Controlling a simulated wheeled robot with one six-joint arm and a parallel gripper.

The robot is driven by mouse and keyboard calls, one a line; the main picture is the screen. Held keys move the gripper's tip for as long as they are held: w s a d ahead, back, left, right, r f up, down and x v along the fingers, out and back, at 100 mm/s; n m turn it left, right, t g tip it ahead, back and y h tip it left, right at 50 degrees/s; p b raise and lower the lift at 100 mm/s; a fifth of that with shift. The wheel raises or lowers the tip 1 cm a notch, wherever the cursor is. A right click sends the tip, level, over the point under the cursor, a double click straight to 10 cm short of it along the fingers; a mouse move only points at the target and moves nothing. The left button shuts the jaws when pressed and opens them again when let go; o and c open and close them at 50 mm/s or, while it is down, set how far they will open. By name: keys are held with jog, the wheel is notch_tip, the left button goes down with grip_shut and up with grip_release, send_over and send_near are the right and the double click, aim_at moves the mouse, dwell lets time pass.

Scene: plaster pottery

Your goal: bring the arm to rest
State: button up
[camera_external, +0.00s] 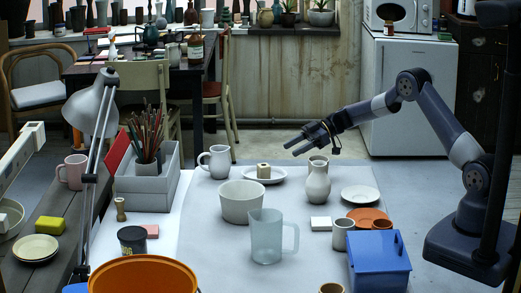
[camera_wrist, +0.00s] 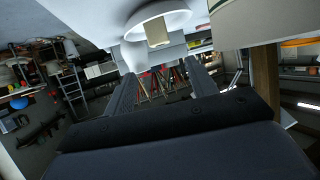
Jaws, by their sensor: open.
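My gripper (camera_external: 306,139) is open and empty in the external view. My arm reaches in from the right edge. In the wrist view the two fingers of my gripper (camera_wrist: 160,84) are spread apart with nothing between them. Beyond them a white plate (camera_wrist: 165,20) shows with a small beige block (camera_wrist: 157,33) on it.
On the table are a white pitcher (camera_external: 215,161), a grey bowl (camera_external: 241,201), a clear jug (camera_external: 267,237), a blue box (camera_external: 379,262), a mug (camera_external: 343,234) and an empty plate (camera_external: 360,196). A grey box (camera_external: 146,190) with pencils stands left. Air around my gripper looks free.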

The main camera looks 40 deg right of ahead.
aim_at(266, 165)
jog(key=x, duration=1.1)
jog(key=shift+s, duration=0.1)
jog(key=shift+s+d+r+m+t+p, duration=0.9)
jog(key=shift+s+r+p, duration=1.05)
jog(key=shift+r, duration=3.95)
jog(key=s+d+f+m+t+h+p, duration=0.1)
jog(key=s+d+f+m+t+h, duration=0.2)
jog(key=s+d, duration=0.6)
jog(key=s+d+f+m+t+h+p, duration=0.2)
jog(key=s+d+f+m+t+h, duration=0.1)
jog(key=s+d+m+h, duration=0.4)
jog(key=shift+s+d+f+h, duration=0.5)
jog(key=shift+s+d+f, duration=0.25)
jog(key=shift+s+d, duration=0.4)
jog(key=shift+w, duration=0.1)
